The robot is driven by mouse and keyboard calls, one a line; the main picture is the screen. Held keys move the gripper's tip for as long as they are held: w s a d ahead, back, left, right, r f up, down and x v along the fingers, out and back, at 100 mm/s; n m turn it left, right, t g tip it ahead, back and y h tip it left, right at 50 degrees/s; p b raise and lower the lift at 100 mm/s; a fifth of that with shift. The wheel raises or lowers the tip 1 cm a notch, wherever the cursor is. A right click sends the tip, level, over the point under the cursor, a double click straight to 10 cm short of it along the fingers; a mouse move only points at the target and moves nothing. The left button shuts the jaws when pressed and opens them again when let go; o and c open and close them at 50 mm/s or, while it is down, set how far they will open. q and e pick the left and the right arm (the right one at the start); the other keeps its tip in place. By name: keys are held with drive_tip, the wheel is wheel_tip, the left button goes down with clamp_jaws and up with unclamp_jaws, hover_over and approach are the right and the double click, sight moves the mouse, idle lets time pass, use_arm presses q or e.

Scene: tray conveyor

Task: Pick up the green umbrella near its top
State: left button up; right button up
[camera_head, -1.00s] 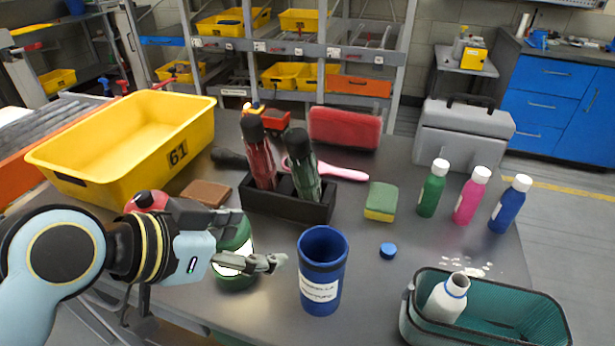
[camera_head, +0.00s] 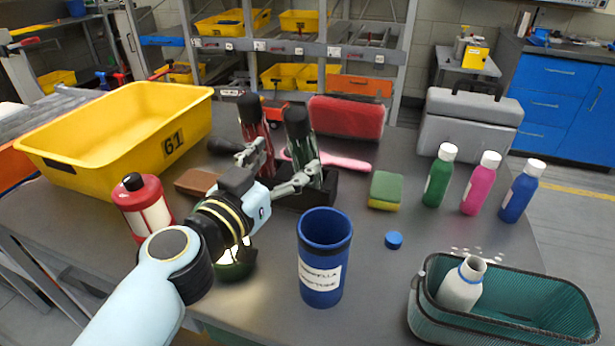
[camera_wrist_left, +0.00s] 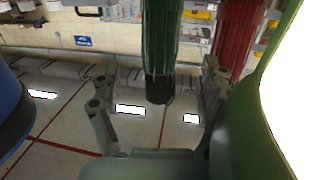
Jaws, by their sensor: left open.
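The green umbrella (camera_head: 300,132), with a dark top, stands upright, slightly tilted, in a black holder (camera_head: 322,192). A red umbrella (camera_head: 252,118) stands in the holder to its left. My left gripper (camera_head: 288,158) is open and empty in front of the umbrellas, its fingers spread towards the green one. In the left wrist view the green umbrella (camera_wrist_left: 160,45) lies between the fingers of my left gripper (camera_wrist_left: 155,80), with its dark end in the gap; contact does not show. The red umbrella (camera_wrist_left: 237,35) is close behind the right-hand finger. My right gripper is out of view.
A blue cup labelled for an umbrella (camera_head: 322,262) stands in front. A red bottle (camera_head: 145,205) and a partly hidden green container (camera_head: 236,262) are by my left arm. A yellow bin (camera_head: 125,130) is at left. A sponge (camera_head: 384,188), several bottles and a teal basket (camera_head: 540,312) are right.

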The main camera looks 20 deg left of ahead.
sight(294, 147)
use_arm(q)
drive_tip(key=w, duration=0.2)
drive_tip(key=w+d, duration=0.1)
drive_tip(key=w, duration=0.1)
drive_tip(key=w+p, duration=0.1)
drive_tip(key=w, duration=0.1)
drive_tip(key=shift+w+d+r, duration=0.15)
drive_tip(key=shift+w+r, duration=0.1)
drive_tip(key=shift+r, duration=0.1)
clamp_jaws()
